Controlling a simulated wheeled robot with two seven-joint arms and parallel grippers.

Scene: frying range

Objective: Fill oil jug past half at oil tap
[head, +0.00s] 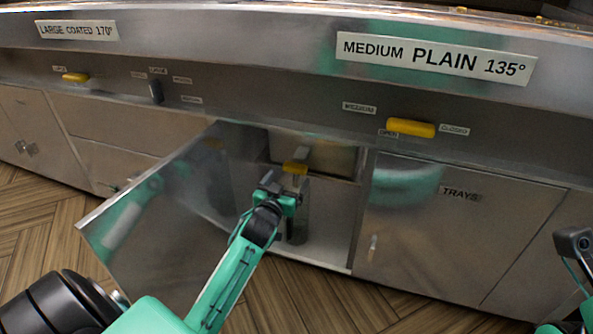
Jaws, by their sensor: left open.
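The oil tap with its yellow handle (296,167) shows inside the open cabinet, in the middle of the head view. My left gripper (280,190) is open just below and in front of the yellow handle; I cannot tell whether it touches anything. A dark grey upright shape (299,222) stands below the tap, partly hidden by my left gripper. It may be the oil jug, but its form and any oil level cannot be made out. Part of my right arm's end (574,241) shows at the right edge; its fingers cannot be made out.
The open cabinet door (165,225) swings out on the left of my left arm. A closed door labelled TRAYS (420,225) is on the right. The wooden floor (330,305) is clear.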

